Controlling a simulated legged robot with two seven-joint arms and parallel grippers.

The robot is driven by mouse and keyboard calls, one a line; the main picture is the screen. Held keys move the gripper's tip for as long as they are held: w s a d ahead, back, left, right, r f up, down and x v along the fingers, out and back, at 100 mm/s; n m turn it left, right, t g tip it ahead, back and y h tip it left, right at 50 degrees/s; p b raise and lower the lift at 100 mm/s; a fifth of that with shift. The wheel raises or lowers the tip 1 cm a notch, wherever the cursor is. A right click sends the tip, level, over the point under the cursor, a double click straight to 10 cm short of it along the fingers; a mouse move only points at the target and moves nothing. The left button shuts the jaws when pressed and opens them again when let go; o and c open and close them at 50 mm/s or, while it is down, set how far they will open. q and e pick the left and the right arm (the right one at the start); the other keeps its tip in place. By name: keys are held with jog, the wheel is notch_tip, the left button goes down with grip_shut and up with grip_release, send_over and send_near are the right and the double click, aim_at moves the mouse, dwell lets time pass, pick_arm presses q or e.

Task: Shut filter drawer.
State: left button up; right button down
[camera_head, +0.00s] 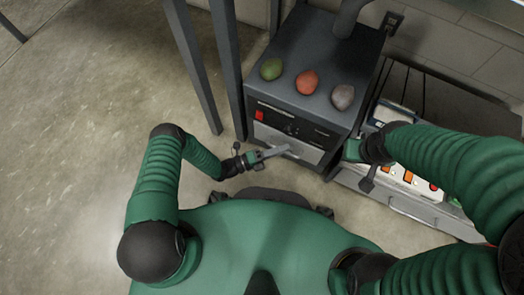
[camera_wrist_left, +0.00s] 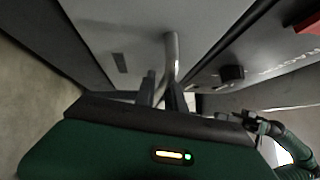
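The filter drawer looks like the pale grey panel (camera_head: 308,151) low on the front of a dark grey cabinet (camera_head: 312,62). I cannot tell how far it stands out. My left gripper (camera_head: 282,149) is at this panel. In the left wrist view, a curved metal handle (camera_wrist_left: 171,52) runs from a pale panel (camera_wrist_left: 120,38) down to between my two left fingers (camera_wrist_left: 163,88). The fingers stand apart with the handle's lower end at them; whether they press on it is unclear. My right gripper (camera_head: 353,150) is beside the cabinet's right side, its fingers not clear.
Green, red and grey egg-shaped stones (camera_head: 307,82) sit on the cabinet top. A red switch (camera_head: 259,115) is on its front. Dark uprights (camera_head: 229,65) stand close on the left. A low tray (camera_head: 405,205) with coloured items lies at right. The left floor is clear.

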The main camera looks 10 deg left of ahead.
pick_arm(q)
jog(key=v, duration=1.7)
jog(key=shift+f, duration=0.1)
